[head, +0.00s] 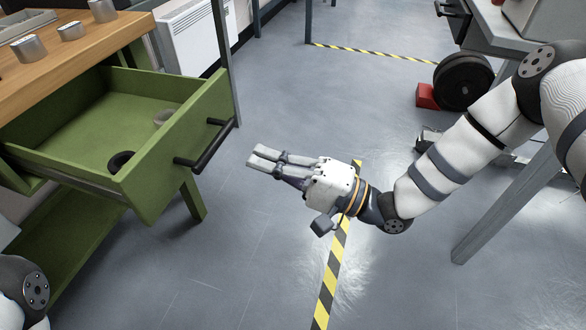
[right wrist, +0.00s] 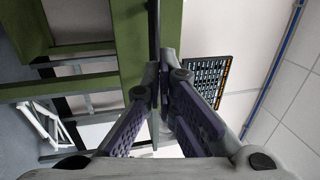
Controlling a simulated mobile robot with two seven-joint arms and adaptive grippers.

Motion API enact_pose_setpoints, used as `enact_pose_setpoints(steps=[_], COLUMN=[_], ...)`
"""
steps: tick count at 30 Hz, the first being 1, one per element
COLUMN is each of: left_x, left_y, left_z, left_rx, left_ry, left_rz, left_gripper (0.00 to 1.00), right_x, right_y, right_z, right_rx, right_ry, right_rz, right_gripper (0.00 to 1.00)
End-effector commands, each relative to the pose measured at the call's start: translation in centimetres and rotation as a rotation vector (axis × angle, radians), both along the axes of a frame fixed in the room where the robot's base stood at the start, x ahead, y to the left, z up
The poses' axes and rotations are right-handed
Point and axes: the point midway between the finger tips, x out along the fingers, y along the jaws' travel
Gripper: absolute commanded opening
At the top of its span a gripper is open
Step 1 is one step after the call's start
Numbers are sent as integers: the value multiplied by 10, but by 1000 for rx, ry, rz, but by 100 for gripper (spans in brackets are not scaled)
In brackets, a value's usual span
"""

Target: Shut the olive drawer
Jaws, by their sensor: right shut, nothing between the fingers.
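The olive drawer (head: 160,160) is pulled out of the workbench at left in the head view. Its black bar handle (head: 205,146) is on the front panel. A dark round object (head: 121,161) and a pale round one (head: 163,117) lie inside. My right gripper (head: 256,157) is shut and empty, apart from the handle and to its right, with fingers pointing towards the drawer front. In the right wrist view, the closed fingers (right wrist: 162,88) show below the green drawer front (right wrist: 133,40). My left gripper is out of view.
A grey bench post (head: 224,60) rises behind the drawer. A second table (head: 490,30) stands at right, near a black wheel (head: 463,82) and red block (head: 427,96). Floor around my gripper is clear.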

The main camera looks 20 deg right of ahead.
Motion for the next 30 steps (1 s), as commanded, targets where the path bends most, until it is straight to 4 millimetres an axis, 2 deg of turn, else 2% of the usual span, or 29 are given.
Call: enact_pose_setpoints(steps=[3,9,23,30], left_x=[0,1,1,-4], left_y=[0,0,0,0], left_z=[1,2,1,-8], left_rx=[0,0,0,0], left_ry=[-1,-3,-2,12], left_rz=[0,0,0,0], left_gripper=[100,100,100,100], right_x=[13,27,30,42], right_y=[19,38,42,60], right_z=[5,10,11,8], right_rx=[-1,-2,-2,-2], right_ry=[-1,0,1,3], right_rz=[3,0,0,3], right_gripper=[0,0,0,0])
